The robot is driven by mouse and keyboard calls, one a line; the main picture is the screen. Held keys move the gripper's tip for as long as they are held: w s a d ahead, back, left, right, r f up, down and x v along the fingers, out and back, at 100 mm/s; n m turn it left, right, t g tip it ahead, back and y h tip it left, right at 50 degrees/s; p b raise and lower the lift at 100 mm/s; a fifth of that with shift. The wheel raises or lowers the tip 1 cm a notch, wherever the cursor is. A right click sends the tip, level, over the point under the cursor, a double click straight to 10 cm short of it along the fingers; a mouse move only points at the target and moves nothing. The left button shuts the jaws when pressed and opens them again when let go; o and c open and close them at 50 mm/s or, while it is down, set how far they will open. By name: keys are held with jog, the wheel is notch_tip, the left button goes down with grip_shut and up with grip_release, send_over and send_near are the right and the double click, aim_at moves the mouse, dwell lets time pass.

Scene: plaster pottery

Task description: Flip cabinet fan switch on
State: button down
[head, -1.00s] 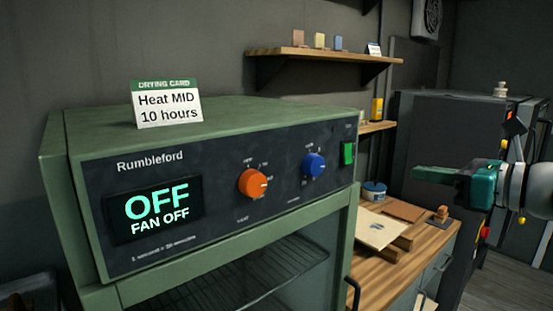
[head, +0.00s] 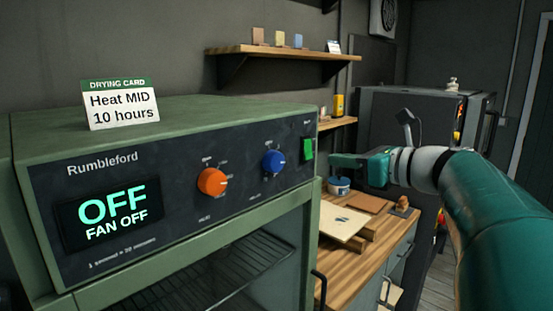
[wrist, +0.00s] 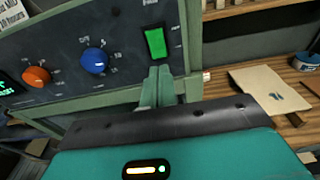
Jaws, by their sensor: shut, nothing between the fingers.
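The green fan switch (head: 307,149) sits at the right end of the dark control panel on the green drying cabinet (head: 150,110). The cabinet's display (head: 113,215) reads "OFF" and "FAN OFF". In the wrist view the switch (wrist: 156,42) is just beyond my fingertips. My gripper (head: 335,160) is shut and empty, its tip close to the right of the switch. In the wrist view my gripper (wrist: 158,75) points at the panel just below the switch. I cannot tell whether it touches the panel.
An orange knob (head: 211,182) and a blue knob (head: 273,162) are left of the switch. A card (head: 120,105) reading "Heat MID 10 hours" stands on the cabinet. A wooden bench (head: 345,275) with boards and a blue tub (head: 339,186) is at right.

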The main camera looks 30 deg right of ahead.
aim_at(310, 157)
jog(key=shift+x, duration=2.5)
jog(key=shift+w+a, duration=0.15)
jog(key=shift+w, duration=0.05)
jog(key=shift+f, duration=0.1)
